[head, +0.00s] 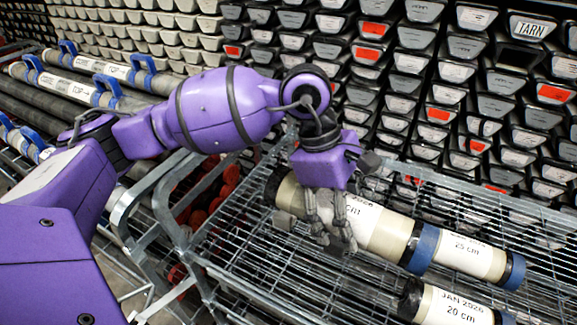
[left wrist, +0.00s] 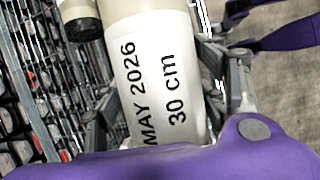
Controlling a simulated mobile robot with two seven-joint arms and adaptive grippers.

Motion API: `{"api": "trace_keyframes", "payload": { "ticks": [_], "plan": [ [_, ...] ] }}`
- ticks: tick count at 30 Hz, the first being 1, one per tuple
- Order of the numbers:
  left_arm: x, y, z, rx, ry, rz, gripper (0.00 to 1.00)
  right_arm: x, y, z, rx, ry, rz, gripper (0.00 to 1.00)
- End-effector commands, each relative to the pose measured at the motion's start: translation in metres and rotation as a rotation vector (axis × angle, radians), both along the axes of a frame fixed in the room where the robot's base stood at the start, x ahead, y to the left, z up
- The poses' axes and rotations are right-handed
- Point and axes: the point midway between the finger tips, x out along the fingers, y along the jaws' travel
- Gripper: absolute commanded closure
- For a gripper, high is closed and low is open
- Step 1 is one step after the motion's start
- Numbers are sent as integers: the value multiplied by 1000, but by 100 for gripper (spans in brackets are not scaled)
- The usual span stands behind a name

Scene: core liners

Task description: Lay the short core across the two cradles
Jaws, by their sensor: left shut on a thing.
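My left gripper (head: 316,230) is shut on a cream core with black ends, labelled 30 cm (head: 378,226). Its fingers come down on both sides of it near its left end. The left wrist view shows this core (left wrist: 165,90) between the fingers, reading MAY 2026, 30 cm. A 20 cm core (head: 450,307), marked JAN 2026, lies at the lower right, partly cut off. I cannot tell whether the held core is clear of the mesh. My right gripper is not in view.
The cores are over a wire mesh shelf (head: 270,262) with metal rails. At the left, long grey pipes (head: 70,88) carry blue brackets (head: 106,88), possibly the cradles. Stacked dark core trays (head: 470,75) fill the back. Bare mesh shows left of the cores.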

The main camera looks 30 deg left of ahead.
Motion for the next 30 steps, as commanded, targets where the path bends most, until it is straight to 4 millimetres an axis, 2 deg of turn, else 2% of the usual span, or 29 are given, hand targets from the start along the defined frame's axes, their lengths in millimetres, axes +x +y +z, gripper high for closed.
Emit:
{"api": "trace_keyframes", "payload": {
  "ticks": [1,5,16,24,30],
  "plan": [
    [5,0,5,-5,-11,9,97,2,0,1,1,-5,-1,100],
    [18,11,-1,-4,-11,19,97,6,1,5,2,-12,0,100],
    [72,57,-32,-3,-10,17,97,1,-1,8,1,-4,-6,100],
    [97,77,-72,-4,-10,14,97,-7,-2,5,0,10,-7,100],
    [105,83,-84,-5,-12,11,97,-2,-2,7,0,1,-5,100]
  ]
}}
